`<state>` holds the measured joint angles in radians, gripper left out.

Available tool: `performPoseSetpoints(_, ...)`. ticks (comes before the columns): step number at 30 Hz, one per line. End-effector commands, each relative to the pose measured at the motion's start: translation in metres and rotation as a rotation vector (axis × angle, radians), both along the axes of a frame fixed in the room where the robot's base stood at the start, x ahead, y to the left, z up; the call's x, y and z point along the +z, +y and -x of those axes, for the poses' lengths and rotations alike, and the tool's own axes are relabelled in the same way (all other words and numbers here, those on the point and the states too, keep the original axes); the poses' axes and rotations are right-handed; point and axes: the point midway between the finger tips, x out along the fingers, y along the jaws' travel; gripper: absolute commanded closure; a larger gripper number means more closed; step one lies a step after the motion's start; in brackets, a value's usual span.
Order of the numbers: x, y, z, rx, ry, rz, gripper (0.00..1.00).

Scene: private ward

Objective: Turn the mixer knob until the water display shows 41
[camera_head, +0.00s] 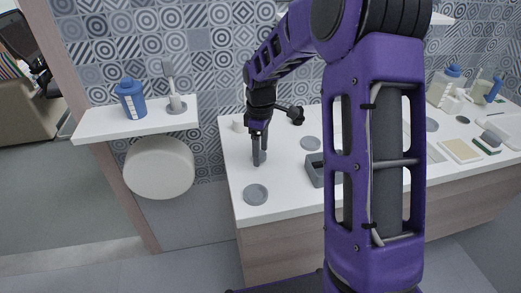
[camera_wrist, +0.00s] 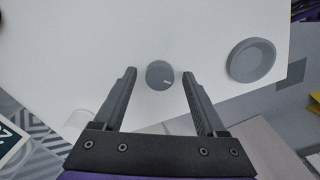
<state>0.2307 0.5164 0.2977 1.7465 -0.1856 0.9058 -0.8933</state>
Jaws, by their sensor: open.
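The mixer knob (camera_wrist: 159,75) is a dark grey round knob with a pale pointer mark, on the white counter in the wrist view. In that view the pointer mark lies on its lower right part. My gripper (camera_wrist: 159,82) is open, with one finger on either side of the knob and a gap on both sides. In the head view my gripper (camera_head: 259,158) points down over the left part of the counter, and the knob cannot be made out there. No water display can be read in either view.
A grey round dish (camera_head: 256,194) lies on the white counter (camera_head: 285,205) near its front left edge. A dark grey open box (camera_head: 318,172) stands to the right. A small shelf (camera_head: 110,124) at the left holds a blue jug (camera_head: 131,98).

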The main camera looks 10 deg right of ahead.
Motion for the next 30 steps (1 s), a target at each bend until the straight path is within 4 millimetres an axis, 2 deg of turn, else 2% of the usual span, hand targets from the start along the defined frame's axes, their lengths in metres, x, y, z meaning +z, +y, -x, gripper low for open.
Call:
performPoseSetpoints(2, 0.0001, 0.0001, -0.0001, 0.000, 0.000, 0.000, 0.30)
performPoseSetpoints(12, 0.0003, 0.0002, 0.0000, 0.000, 0.000, 0.000, 0.91)
performPoseSetpoints(14, 0.0004, 0.0002, 0.0000, 0.000, 0.000, 0.000, 1.00)
performPoseSetpoints(23, 0.0008, 0.0002, 0.0000, -0.022, 0.001, -0.001, 1.00)
performPoseSetpoints(30, 0.0014, 0.0009, 0.0001, -0.132, 0.001, -0.001, 1.00)
